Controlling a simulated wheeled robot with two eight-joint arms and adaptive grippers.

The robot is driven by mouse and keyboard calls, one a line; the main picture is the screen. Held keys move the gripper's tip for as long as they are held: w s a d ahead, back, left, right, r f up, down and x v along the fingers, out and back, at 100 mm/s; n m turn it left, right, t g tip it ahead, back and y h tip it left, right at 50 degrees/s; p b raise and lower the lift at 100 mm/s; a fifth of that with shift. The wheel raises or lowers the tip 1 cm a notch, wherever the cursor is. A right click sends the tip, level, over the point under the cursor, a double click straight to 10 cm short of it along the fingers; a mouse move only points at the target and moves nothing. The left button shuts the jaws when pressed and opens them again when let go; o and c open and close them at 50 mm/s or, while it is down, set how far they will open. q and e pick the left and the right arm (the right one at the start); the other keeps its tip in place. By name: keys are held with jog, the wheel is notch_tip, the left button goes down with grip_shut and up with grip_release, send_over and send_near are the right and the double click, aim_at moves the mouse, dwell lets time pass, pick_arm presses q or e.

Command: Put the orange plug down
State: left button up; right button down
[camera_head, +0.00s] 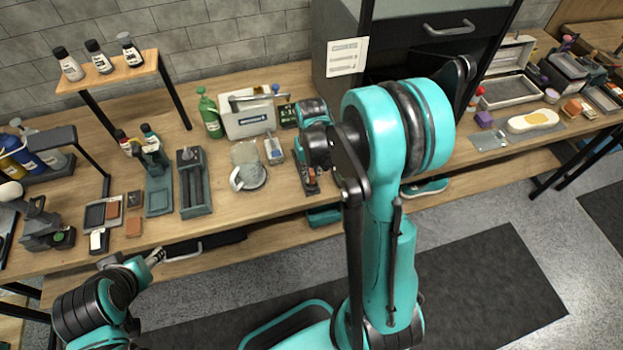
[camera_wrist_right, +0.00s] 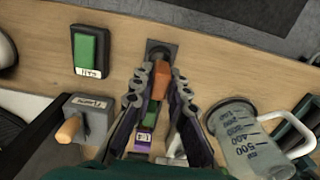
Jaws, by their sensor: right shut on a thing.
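The orange plug (camera_wrist_right: 160,82) is between the fingertips of my right gripper (camera_wrist_right: 160,78) in the wrist view. The gripper is shut on it, over a narrow dark holder (camera_wrist_right: 159,47) on the wooden bench. I cannot tell whether the plug touches the holder. A green piece (camera_wrist_right: 153,112) and a purple labelled piece (camera_wrist_right: 144,138) lie in line behind the plug, between the fingers. In the head view my right gripper (camera_head: 308,180) is low over the bench, partly hidden by my arm. My left gripper (camera_head: 155,257) is at the bench's front edge; its fingers are unclear.
A clear measuring jug (camera_wrist_right: 243,135) stands close beside the right gripper. On its other side are a green block on a black base (camera_wrist_right: 91,50) and a grey box with a wooden handle (camera_wrist_right: 85,120). A dark two-groove tray (camera_head: 193,183) stands further left.

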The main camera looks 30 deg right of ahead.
aim_at(312, 179)
notch_tip(312, 179, down, 3)
jog(key=shift+r+b, duration=0.1)
jog(key=shift+b, duration=0.25)
jog(key=c, duration=1.5)
grip_release()
